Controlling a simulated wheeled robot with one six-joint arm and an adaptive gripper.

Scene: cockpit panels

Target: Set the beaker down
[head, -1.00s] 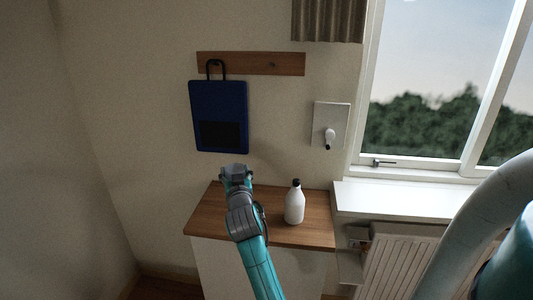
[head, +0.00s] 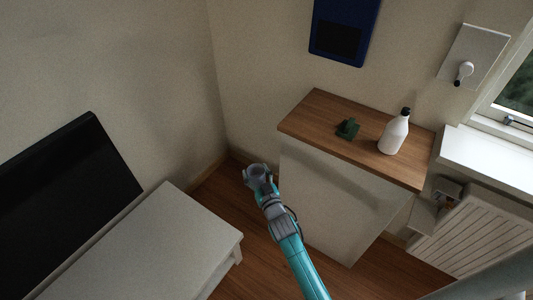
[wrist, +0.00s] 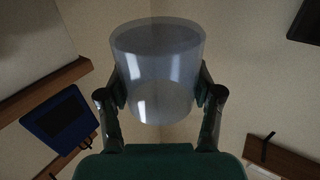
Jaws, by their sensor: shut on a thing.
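A clear, pale grey beaker (wrist: 158,75) sits between the two dark fingers of my gripper (wrist: 160,98) in the wrist view. The fingers press on its sides, and I see nothing inside it. In the head view my gripper (head: 262,178) holds the beaker (head: 255,170) in front of the left side of the wooden-topped cabinet (head: 318,110), apart from its top. The beaker is small there, so its exact tilt is hard to tell. No surface touches it in the wrist view.
A white bottle with a black cap (head: 394,133) and a small dark green object (head: 347,128) stand on the cabinet top. A white table (head: 170,230) is at the lower left by a black panel (head: 70,200). A radiator (head: 475,240) is at the right.

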